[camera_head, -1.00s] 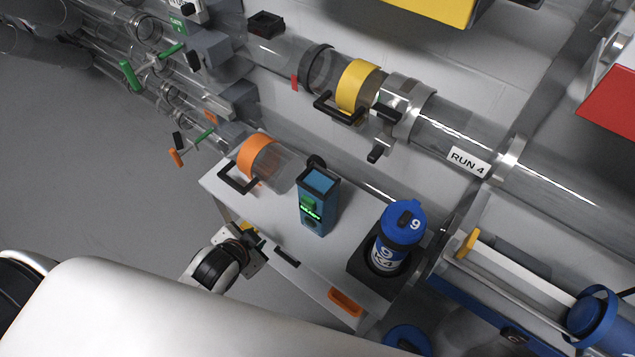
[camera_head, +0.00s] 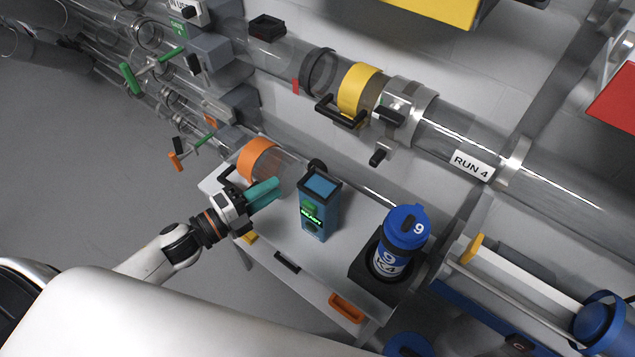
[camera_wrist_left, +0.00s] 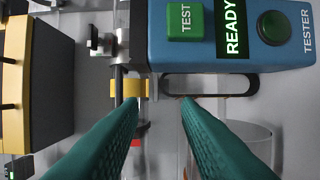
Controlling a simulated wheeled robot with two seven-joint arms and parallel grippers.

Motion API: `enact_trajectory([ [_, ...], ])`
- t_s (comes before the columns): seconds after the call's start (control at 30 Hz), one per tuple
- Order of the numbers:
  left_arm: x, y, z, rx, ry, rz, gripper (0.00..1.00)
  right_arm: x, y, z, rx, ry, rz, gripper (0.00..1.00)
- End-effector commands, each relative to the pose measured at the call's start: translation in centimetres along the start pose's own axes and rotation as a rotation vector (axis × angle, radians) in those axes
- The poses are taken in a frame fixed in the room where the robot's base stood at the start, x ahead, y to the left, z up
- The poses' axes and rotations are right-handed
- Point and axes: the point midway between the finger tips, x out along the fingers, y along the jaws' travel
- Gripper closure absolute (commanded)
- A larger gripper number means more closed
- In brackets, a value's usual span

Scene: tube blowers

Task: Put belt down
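I cannot pick out a thing that is surely the belt. My left gripper (camera_head: 276,187) reaches over the white bench near the orange-banded clear tube piece, left of the blue tester (camera_head: 320,207). In the left wrist view its two teal fingers (camera_wrist_left: 160,105) are apart with nothing held between them. The tester (camera_wrist_left: 232,35) fills the top right there, with a TEST button and a lit READY display. A black oval loop (camera_wrist_left: 255,86) lies just below it, ahead of the fingers. My right gripper is not in view.
The white bench (camera_head: 262,252) carries the orange-banded tube piece (camera_head: 258,157) and a blue canister (camera_head: 404,230) in a dark holder. The clear RUN 4 tube (camera_head: 450,135) with a yellow band (camera_head: 358,90) runs behind. The bench front is mostly clear.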

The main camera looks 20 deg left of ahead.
Motion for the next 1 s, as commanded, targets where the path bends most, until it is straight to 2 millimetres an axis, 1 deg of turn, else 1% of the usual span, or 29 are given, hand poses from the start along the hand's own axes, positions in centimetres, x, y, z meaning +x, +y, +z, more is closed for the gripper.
enact_trajectory([
  [0.03,1.0,0.2,0.0,0.001,-0.001,0.004,0.70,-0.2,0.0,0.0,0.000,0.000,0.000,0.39],
  [0.2,3.7,0.2,-0.1,0.000,0.002,0.002,0.70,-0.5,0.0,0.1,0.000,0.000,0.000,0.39],
  [0.3,4.7,0.1,-0.1,-0.002,0.002,0.002,0.70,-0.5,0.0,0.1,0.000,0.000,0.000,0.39],
  [0.47,5.7,0.1,0.0,-0.003,0.003,0.001,0.70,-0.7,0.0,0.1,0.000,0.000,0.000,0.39],
  [0.7,9.2,0.2,0.1,-0.003,0.003,0.001,0.70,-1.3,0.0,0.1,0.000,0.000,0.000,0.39],
  [0.83,10.2,0.0,0.1,-0.004,0.002,0.000,0.70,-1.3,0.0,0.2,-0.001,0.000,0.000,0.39],
  [1.0,10.3,-0.1,0.2,-0.005,0.003,-0.002,0.70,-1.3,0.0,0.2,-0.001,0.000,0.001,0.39],
])
